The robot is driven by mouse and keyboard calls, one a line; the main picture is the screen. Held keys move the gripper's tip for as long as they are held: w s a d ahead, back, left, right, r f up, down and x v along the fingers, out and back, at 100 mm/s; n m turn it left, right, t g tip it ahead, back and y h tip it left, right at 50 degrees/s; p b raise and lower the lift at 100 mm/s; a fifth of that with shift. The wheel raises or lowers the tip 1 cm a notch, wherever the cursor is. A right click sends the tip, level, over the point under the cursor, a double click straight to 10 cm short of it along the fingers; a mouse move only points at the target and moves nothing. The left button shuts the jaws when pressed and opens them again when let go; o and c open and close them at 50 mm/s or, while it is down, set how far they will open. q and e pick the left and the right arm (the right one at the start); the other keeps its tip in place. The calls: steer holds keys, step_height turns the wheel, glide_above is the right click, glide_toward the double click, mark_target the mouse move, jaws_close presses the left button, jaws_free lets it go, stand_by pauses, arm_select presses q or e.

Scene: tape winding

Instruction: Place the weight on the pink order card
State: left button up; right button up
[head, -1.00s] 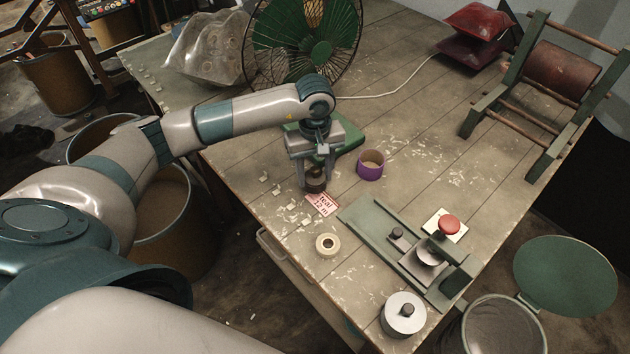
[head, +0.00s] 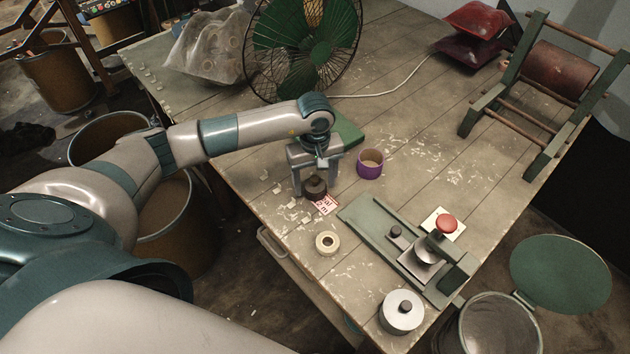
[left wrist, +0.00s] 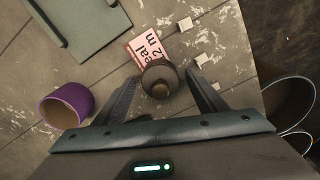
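The pink order card (head: 326,206) lies on the table with dark lettering; it also shows in the left wrist view (left wrist: 146,47). The weight (head: 315,188), a dark round piece with a small knob, stands upright over one end of the card and hides part of its lettering. In the left wrist view the weight (left wrist: 160,82) sits between my fingers with a small gap on each side. My left gripper (head: 315,186) is open around it, low over the table. My right gripper is in no view.
A purple tape roll (head: 370,168) stands right of my left gripper, with a green base plate behind. White scraps lie left of the card.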

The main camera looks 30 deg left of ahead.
mark_target(315, 178)
arm_select(q)
steer(key=shift+r, duration=0.25)
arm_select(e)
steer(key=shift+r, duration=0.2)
arm_select(q)
steer(key=shift+r, duration=0.35)
step_height(315, 178, up, 7)
steer(key=b, duration=0.3)
steer(key=shift+w, duration=0.1)
step_height(315, 178, up, 4)
steer(key=shift+r+b, duration=0.1)
steer(key=shift+b, duration=0.4)
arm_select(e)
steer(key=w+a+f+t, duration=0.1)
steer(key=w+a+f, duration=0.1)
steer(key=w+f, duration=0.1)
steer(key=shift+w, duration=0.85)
arm_select(q)
steer(key=shift+a, duration=0.1)
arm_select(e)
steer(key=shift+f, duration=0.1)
